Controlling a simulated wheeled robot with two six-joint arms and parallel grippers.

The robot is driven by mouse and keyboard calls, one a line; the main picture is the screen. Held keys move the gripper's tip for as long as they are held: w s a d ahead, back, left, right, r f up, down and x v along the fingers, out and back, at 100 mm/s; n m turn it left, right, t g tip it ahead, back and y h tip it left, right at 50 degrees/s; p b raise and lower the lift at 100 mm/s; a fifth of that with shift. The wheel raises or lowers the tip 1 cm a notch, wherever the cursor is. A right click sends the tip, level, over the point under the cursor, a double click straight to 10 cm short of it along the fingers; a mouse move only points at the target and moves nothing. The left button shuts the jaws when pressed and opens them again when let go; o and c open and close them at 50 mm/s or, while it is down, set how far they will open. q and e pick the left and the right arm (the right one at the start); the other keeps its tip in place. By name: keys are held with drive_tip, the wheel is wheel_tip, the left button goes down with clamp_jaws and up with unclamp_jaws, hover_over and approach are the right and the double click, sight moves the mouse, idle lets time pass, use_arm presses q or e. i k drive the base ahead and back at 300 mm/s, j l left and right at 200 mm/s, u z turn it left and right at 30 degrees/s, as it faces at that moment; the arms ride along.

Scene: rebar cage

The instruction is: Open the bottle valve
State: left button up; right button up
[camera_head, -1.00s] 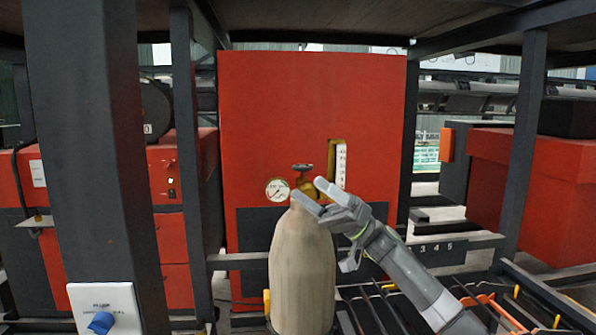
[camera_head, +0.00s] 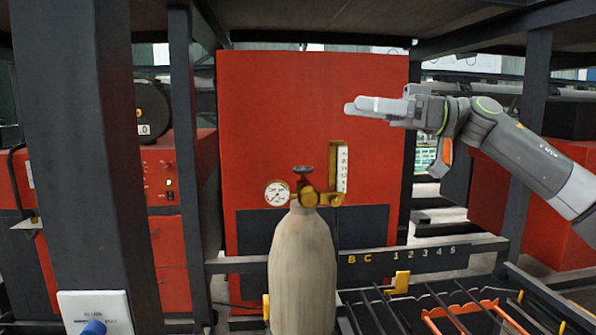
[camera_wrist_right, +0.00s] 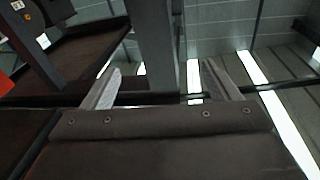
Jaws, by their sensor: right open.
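The gas bottle (camera_head: 302,268) is a tall beige cylinder standing upright in the lower middle of the head view. On top sits its brass valve with a dark round handwheel (camera_head: 303,170). A round white gauge (camera_head: 277,192) is on its left and a flow tube with a white scale (camera_head: 341,168) on its right. My right gripper (camera_head: 365,107) is above and to the right of the valve, apart from it, pointing left. It is open; the right wrist view shows its two fingers (camera_wrist_right: 160,82) spread with nothing between them. My left gripper is in no view.
A large red cabinet (camera_head: 270,110) stands behind the bottle. A dark post (camera_head: 75,150) rises at the left, with a white box with a blue knob (camera_head: 95,315) low on it. A dark lettered rail (camera_head: 420,257) and orange rods (camera_head: 470,312) lie at the lower right.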

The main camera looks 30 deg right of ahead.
sight(303, 170)
drive_tip(key=i+l, duration=0.5)
drive_tip(key=l, duration=0.15)
drive_tip(key=i+l, duration=0.55)
drive_tip(key=l, duration=0.15)
